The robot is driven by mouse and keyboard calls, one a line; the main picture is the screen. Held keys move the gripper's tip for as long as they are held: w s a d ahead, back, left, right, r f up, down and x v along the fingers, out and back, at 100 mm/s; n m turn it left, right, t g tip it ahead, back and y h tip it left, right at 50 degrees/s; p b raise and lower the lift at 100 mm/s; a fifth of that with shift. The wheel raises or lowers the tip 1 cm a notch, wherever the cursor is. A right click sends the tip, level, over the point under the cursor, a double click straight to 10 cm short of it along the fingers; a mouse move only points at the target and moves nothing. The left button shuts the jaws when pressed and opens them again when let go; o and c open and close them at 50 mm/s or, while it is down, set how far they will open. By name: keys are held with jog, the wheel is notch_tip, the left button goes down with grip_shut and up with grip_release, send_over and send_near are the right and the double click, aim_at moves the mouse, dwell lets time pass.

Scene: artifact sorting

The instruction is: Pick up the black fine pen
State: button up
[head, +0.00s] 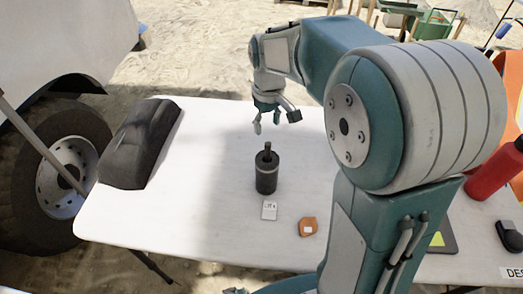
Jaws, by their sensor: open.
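A black cylindrical holder (266,182) stands upright on the white table, near its middle. A thin dark brownish piece (268,149) sticks up out of its top; I cannot tell whether this is the black fine pen. No other clear pen shows on the table. My gripper (268,121) is open and empty, with its fingers spread and pointing down. It appears above and behind the holder in the picture, apart from it. My arm hides part of the table's right side.
A small white card (269,211) and an orange-brown piece (308,226) lie in front of the holder. A dark bag-like object (140,145) lies at the left edge. A red bottle (494,170) and a black device (511,236) are at right. The left-middle table is clear.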

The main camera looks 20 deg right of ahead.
aim_at(267, 144)
jog(key=f, duration=0.2)
jog(key=d+f, duration=0.1)
jog(key=f, duration=0.1)
jog(key=shift+s+f, duration=0.1)
jog(key=shift+f, duration=0.05)
jog(key=shift+a+f, duration=0.35)
jog(key=shift+f, duration=0.2)
jog(key=f, duration=0.4)
jog(key=shift+w+f, duration=0.25)
jog(key=shift+w, duration=0.15)
jog(key=shift+d+f, duration=0.1)
jog(key=shift+d, duration=0.25)
jog(key=shift+a, duration=0.15)
jog(key=c, duration=0.8)
jog(key=shift+a, duration=0.25)
grip_shut()
